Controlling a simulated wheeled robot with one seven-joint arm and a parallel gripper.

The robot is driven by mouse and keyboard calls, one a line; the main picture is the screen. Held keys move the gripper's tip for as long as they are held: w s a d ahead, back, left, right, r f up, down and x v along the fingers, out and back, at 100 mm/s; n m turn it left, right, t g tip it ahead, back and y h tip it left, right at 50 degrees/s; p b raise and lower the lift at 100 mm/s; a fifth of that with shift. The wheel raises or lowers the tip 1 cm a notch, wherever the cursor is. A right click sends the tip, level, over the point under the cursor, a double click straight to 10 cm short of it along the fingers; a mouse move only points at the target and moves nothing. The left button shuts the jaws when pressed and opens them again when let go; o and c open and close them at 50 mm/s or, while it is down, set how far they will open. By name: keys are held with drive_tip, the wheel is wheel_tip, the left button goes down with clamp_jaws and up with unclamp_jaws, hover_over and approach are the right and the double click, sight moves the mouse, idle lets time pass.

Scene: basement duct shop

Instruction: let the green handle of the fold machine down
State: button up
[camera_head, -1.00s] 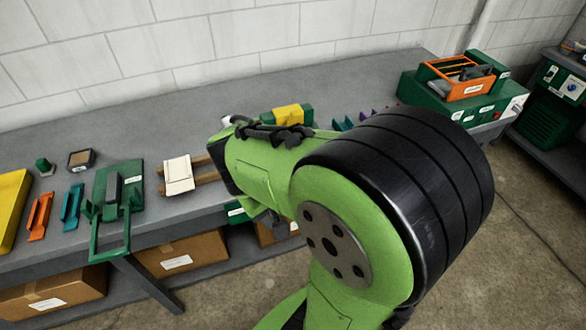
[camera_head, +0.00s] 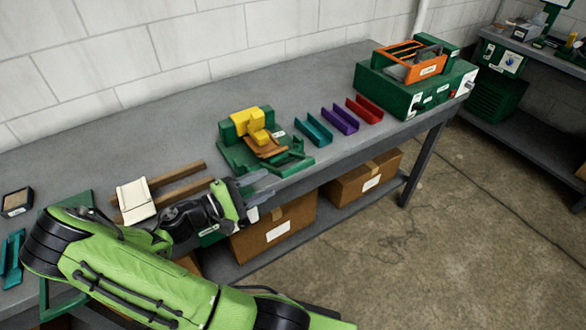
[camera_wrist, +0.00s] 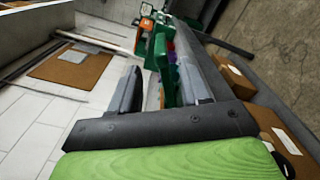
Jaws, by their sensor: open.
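A green machine (camera_head: 235,160) with a yellow block (camera_head: 250,123) and a brown bent piece (camera_head: 268,150) stands on the bench, in the middle of the head view. Green bars lie low along its front and right side; I cannot tell clearly which one is the handle. My gripper (camera_head: 262,184) is just in front of this machine, near the bench's front edge, fingers pointing right. It is open and empty. In the wrist view my gripper (camera_wrist: 160,78) has its two fingers apart, with green machine parts (camera_wrist: 163,55) beyond and between them.
Teal, purple (camera_head: 340,119) and red channels lie right of the machine. A green box (camera_head: 400,95) carrying an orange tray (camera_head: 420,70) stands at the right end. A white-topped piece (camera_head: 136,199) lies left. My arm partly covers another green device (camera_head: 62,300). Cartons (camera_head: 365,178) sit below.

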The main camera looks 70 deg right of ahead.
sight(298, 166)
drive_tip(key=x, duration=1)
drive_tip(key=shift+s+d, duration=0.25)
clamp_jaws()
drive_tip(key=shift+f, duration=0.1)
